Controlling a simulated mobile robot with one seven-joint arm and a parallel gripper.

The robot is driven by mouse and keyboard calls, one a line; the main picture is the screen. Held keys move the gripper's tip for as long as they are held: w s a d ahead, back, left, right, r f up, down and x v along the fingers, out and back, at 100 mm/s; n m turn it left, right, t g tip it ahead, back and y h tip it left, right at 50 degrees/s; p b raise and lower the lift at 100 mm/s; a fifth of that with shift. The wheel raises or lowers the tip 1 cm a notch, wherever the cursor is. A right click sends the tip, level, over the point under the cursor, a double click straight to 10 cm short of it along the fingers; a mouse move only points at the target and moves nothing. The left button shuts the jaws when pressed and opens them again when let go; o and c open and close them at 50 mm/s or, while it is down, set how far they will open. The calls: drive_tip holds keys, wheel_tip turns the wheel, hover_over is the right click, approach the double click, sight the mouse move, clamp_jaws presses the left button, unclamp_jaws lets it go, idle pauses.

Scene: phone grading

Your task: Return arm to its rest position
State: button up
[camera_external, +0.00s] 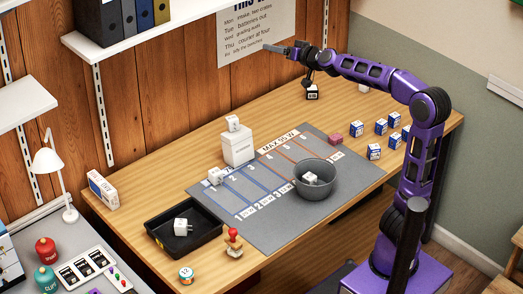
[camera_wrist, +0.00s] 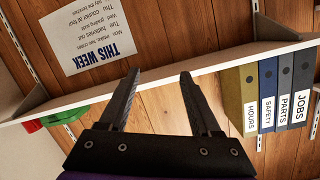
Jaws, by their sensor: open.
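My purple arm (camera_external: 365,72) reaches left from its column, high over the back right of the table. My gripper (camera_external: 272,48) is at its left end, in front of the lower part of the wall poster (camera_external: 255,28) and clear of the tabletop. In the wrist view the two dark fingers of my gripper (camera_wrist: 160,74) stand apart with nothing between them. Behind them are the wooden wall and a white shelf (camera_wrist: 225,57). That view is turned over, so the poster (camera_wrist: 88,38) reads upside down.
The table (camera_external: 140,195) holds a grey mat (camera_external: 270,235), a round grey bowl (camera_external: 318,188) with a white block inside, a black tray (camera_external: 160,238), a red-handled stamp (camera_external: 233,240) and several small boxes (camera_external: 374,152). A shelf with binders (camera_external: 120,20) is at upper left.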

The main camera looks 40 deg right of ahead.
drive_tip(key=s+a+f+n+g+p, duration=0.1)
drive_tip(key=s+a+f+g, duration=0.1)
drive_tip(key=s+f, duration=0.4)
drive_tip(key=s+a+f+n+g+p, duration=0.1)
drive_tip(key=s+f, duration=0.5)
drive_tip(key=s, duration=1.1)
drive_tip(key=s+a+f+n+g, duration=0.2)
drive_tip(key=s+a+f+g, duration=0.3)
drive_tip(key=s, duration=0.7)
drive_tip(key=shift+s+f+n+g+p, duration=0.15)
drive_tip(key=shift+f+n+g+p, duration=0.2)
drive_tip(key=shift+g, duration=0.65)
